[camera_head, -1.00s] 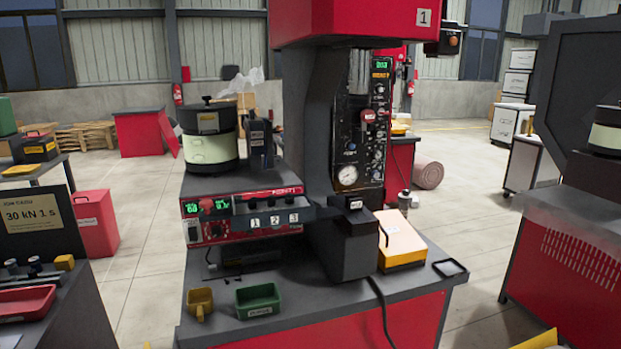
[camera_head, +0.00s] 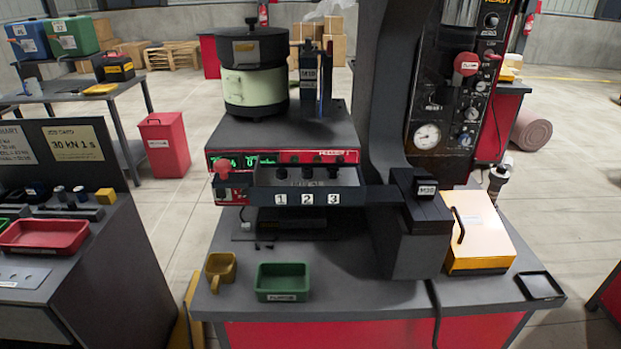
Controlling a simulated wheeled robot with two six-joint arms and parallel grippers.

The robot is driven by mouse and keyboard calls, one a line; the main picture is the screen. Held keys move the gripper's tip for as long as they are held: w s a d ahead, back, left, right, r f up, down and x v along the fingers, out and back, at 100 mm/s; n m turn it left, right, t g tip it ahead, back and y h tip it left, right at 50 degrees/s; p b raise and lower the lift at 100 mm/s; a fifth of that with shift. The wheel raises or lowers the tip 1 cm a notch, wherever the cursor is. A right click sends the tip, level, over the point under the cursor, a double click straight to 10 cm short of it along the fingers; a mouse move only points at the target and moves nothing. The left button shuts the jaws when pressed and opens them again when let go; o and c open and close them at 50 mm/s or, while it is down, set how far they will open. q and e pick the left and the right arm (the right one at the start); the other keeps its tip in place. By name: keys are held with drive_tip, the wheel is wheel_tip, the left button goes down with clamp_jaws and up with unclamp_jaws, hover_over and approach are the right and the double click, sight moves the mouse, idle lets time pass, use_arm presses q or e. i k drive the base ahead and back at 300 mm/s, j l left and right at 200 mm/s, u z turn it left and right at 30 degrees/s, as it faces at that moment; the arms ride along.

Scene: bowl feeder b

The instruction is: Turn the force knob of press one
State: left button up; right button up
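The press (camera_head: 377,90) is a dark column on a grey and red bench, right of the middle. Its black control panel (camera_head: 452,103) carries a round white gauge (camera_head: 427,136), a large red knob (camera_head: 466,65) and several small knobs. The labels are too small to tell which is the force knob. The upper press head is out of view. Neither of my grippers is in view.
A red control unit (camera_head: 282,157) with a bowl feeder (camera_head: 254,75) stands left of the press. A green tray (camera_head: 283,281), a yellow scoop (camera_head: 220,268) and a yellow-orange box (camera_head: 478,234) sit on the bench. A side table with a red tray (camera_head: 44,236) is at left. Floor between is clear.

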sight(479, 85)
drive_tip(key=u, duration=1.55)
drive_tip(key=z, duration=2.45)
drive_tip(key=l, duration=0.35)
drive_tip(key=i+l+z, duration=0.1)
drive_tip(key=l, duration=0.3)
